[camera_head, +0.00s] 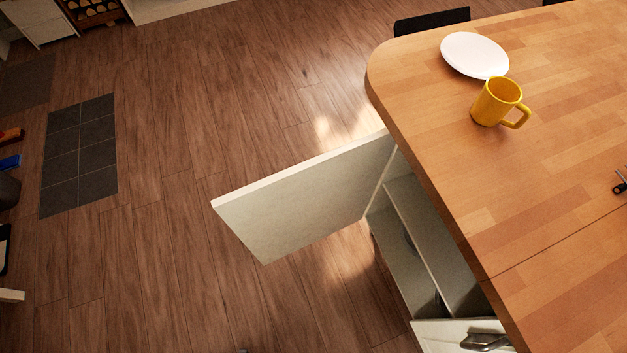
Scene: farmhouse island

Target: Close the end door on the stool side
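A white end door (305,198) of the island stands wide open, sticking out to the left over the floor. Its hinge edge is at the far side of the cabinet opening, toward the dark stool (432,21). The open cabinet (405,262) shows pale inner walls and a shelf under the wooden worktop (560,245). Another white panel with a metal handle (485,341) shows at the bottom edge, cut off by the frame; I cannot tell whether it is open. My gripper is not in view.
A white plate (474,55) and a yellow mug (497,102) stand on the worktop. A small dark object (620,186) is cut off at the right edge. The wooden floor (170,220) left of the door is clear, with a dark tiled patch (79,153) farther left.

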